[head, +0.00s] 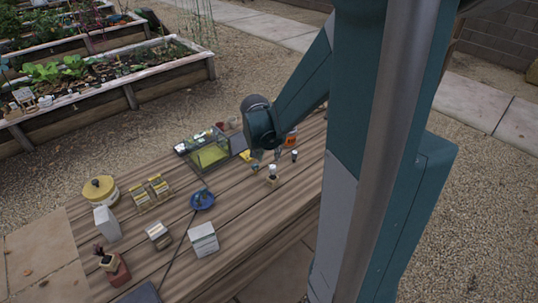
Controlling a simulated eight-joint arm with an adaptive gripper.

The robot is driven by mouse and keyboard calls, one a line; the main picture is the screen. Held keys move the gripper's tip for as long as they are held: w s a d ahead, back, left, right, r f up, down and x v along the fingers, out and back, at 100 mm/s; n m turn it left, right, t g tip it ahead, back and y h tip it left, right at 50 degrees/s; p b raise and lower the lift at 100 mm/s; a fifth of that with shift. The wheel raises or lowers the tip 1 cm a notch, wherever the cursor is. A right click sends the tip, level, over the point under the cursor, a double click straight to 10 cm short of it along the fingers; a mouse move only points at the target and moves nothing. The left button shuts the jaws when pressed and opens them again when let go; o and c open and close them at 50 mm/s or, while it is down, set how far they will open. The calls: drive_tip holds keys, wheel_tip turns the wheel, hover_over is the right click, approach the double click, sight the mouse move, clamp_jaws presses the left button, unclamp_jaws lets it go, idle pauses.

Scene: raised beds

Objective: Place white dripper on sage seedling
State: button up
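My gripper (266,154) is at the end of the arm, over the far right part of the wooden table. It is small and partly hidden by my own dark wrist, so its fingers and anything in them are unclear. A small white item with a dark top (272,173) stands just below it on the table. Another small dark and white item (294,155) stands to its right. I cannot tell which of these, if either, is the white dripper. A blue dish with a small green plant (202,200) sits mid-table, left of my gripper; I cannot confirm it is the sage seedling.
Yellow-labelled boxes (150,192), a yellow-lidded tin (101,190), a white carton (107,223) and a white box (203,240) occupy the left. A raised bed (110,92) lies beyond.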

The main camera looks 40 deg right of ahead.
drive_tip(key=shift+a+r, duration=0.1)
drive_tip(key=s+a+r+n+t+y, duration=0.1)
drive_tip(key=s+a+r+n, duration=0.3)
drive_tip(key=a, duration=0.6)
drive_tip(key=s+a+r+n+t+y, duration=0.1)
drive_tip(key=s+a+r+n, duration=0.3)
drive_tip(key=a, duration=0.7)
drive_tip(key=s+a+r+n+t+y, duration=0.2)
drive_tip(key=s+a+r+n+t, duration=0.1)
drive_tip(key=s+a+r, duration=0.4)
drive_tip(key=a+n, duration=0.1)
drive_tip(key=a, duration=0.2)
drive_tip(key=shift+a+r, duration=0.35)
drive_tip(key=shift+f, duration=0.1)
drive_tip(key=shift+f+b, duration=1.35)
drive_tip(key=shift+b, duration=0.1)
